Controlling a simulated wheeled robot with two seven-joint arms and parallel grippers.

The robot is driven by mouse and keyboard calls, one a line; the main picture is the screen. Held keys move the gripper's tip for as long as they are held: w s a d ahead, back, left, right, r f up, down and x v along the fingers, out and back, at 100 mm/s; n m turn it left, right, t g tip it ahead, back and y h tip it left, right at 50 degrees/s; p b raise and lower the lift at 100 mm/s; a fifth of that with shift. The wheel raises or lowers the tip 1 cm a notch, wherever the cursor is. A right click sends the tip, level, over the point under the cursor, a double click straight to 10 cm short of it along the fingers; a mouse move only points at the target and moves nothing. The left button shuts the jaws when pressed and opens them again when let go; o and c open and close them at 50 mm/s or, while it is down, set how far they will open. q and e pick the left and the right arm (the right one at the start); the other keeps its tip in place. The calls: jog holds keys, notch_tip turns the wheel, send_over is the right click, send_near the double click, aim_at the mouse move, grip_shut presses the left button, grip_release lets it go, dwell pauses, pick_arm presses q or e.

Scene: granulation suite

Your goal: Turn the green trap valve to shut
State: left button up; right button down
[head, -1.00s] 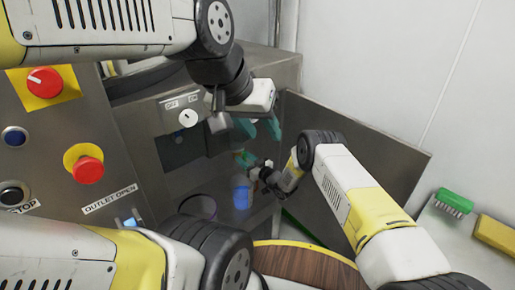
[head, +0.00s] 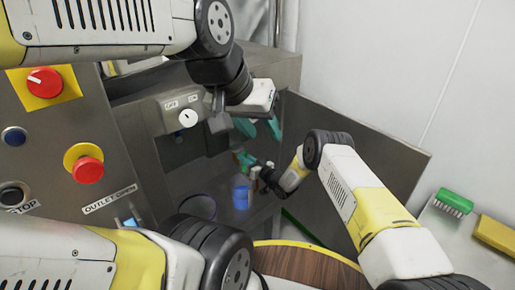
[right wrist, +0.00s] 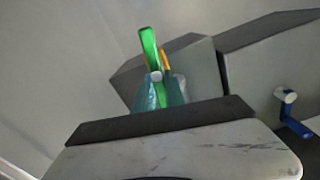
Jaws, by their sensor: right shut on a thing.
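The green trap valve shows as a green lever handle (right wrist: 150,52) in the right wrist view, standing up between the teal fingers. My right gripper (right wrist: 160,92) is shut on this handle; its fingers also show in the head view (head: 245,160), low inside the machine's recess. The valve body is mostly hidden by the gripper, and I cannot make out the handle clearly in the head view. My left gripper (head: 262,129) hangs higher in front of the recess, with its teal fingers apart and nothing visible between them.
A blue-handled lever (right wrist: 285,112) is at the right in the right wrist view. An off/on switch (head: 188,118) is on the machine. A metal panel (head: 375,155) flanks the recess. A green brush (head: 454,202) lies at far right.

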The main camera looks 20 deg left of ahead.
jog(key=m, duration=0.4)
jog(key=shift+w+d+f+m, duration=0.2)
jog(key=shift+w+d+m, duration=0.05)
jog(key=shift+w+m, duration=0.05)
jog(key=shift+w+d+f+m, duration=0.1)
jog(key=shift+f+m, duration=0.15)
jog(key=shift+m, duration=1.6)
jog(key=shift+w+f+m, duration=0.1)
jog(key=shift+f+m, duration=0.15)
jog(key=shift+m, duration=1.65)
jog(key=shift+w+d+f+m, duration=0.1)
jog(key=shift+f+m, duration=0.15)
jog(key=shift+m, duration=1.6)
jog(key=shift+f+m, duration=0.1)
jog(key=shift+m, duration=0.2)
jog(key=c, duration=1.4)
grip_release()
